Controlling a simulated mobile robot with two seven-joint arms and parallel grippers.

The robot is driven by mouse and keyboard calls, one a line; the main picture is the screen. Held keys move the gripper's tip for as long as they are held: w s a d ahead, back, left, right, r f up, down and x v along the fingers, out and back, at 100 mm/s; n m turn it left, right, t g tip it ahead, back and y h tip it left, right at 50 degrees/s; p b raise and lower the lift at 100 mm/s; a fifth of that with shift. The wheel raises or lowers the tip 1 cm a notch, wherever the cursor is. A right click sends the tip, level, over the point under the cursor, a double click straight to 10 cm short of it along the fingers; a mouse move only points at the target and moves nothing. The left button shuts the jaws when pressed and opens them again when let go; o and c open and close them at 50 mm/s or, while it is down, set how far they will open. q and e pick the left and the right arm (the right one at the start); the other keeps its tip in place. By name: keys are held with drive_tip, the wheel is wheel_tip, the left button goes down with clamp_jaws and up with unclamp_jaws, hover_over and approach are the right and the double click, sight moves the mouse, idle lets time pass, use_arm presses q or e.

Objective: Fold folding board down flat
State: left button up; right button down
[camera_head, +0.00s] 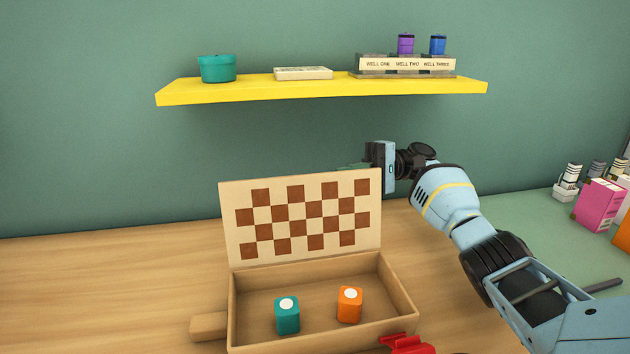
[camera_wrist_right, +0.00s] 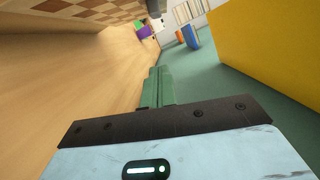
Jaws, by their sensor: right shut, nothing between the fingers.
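The folding board (camera_head: 303,215) is a cream panel with brown checks, standing up and leaning slightly back along the rear edge of an open wooden box (camera_head: 325,264). In the right wrist view its checkered part (camera_wrist_right: 75,8) shows at the top left. My right gripper (camera_head: 352,168) is at the board's top right corner, with its green fingers partly hidden behind the top edge. I cannot tell whether they touch it. In the right wrist view the fingers (camera_wrist_right: 158,88) are shut with nothing between them. My left gripper is out of view.
A teal block (camera_head: 287,318) and an orange block (camera_head: 349,307) stand inside the box. A red object (camera_head: 407,344) is at its front right. A yellow shelf (camera_head: 320,91) hangs above. Pink boxes (camera_head: 597,205) stand far right. The table left of the box is clear.

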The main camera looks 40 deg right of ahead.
sight(316, 183)
drive_tip(key=shift+s+a+r+p, duration=0.1)
drive_tip(key=shift+a+r+p, duration=0.3)
drive_tip(key=shift+a, duration=1.3)
drive_tip(key=shift+s+a+r+p, duration=0.1)
drive_tip(key=shift+a+p, duration=0.55)
drive_tip(key=shift+a, duration=1.05)
drive_tip(key=shift+s+a+r+p, duration=0.15)
drive_tip(key=shift+a+p, duration=0.35)
drive_tip(key=shift+a, duration=1.2)
drive_tip(key=shift+r, duration=0.1)
